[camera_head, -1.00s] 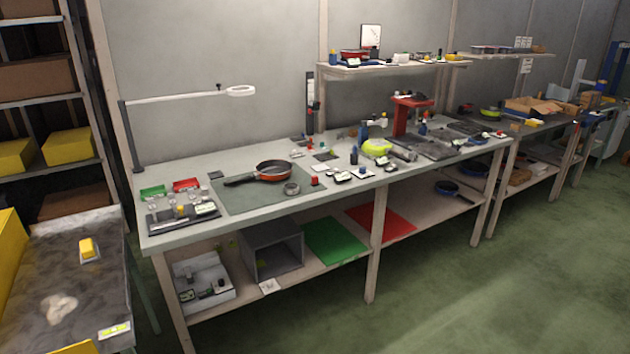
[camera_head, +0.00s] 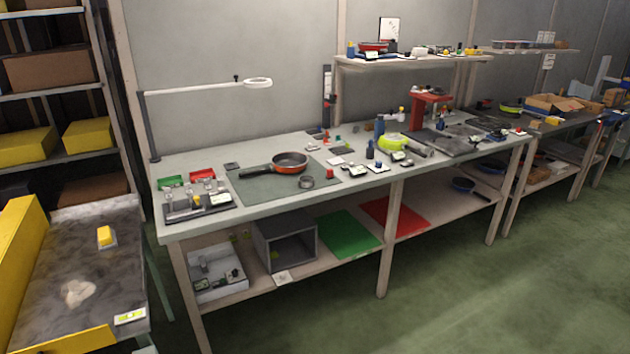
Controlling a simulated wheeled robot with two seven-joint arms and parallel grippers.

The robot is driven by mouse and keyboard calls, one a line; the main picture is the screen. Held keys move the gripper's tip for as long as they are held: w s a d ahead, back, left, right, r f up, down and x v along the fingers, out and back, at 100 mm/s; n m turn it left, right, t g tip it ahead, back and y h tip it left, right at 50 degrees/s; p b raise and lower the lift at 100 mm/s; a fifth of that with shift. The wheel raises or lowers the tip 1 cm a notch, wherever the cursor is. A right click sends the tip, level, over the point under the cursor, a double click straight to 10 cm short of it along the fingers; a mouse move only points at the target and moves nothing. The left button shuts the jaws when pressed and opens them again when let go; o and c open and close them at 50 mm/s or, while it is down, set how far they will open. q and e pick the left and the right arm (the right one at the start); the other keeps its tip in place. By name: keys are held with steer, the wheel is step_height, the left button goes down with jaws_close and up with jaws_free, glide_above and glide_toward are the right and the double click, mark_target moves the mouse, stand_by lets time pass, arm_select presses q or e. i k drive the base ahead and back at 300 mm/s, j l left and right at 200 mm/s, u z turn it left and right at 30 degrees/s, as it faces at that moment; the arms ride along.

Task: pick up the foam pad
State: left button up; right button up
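I cannot tell for sure which object is the foam pad. A yellow block (camera_head: 105,236) sits on a small pale base on the grey, stained surface (camera_head: 60,262) at the lower left. A flat, irregular beige patch (camera_head: 77,292) lies on the same surface, nearer to me. A small dark square pad (camera_head: 231,166) lies on the workbench (camera_head: 200,235) behind the green-grey mat. Neither of my grippers is in view.
An orange-rimmed pan (camera_head: 290,162) rests on the green-grey mat (camera_head: 262,190). Small red and green trays (camera_head: 171,181) stand at the bench's left end. A yellow wall (camera_head: 22,262) borders the stained surface on the left. Open green floor (camera_head: 440,290) lies in front.

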mark_target(329, 175)
steer(key=i+u, duration=0.15)
steer(key=i, duration=0.8)
steer(key=i+l+u, duration=0.2)
steer(key=i, duration=0.7)
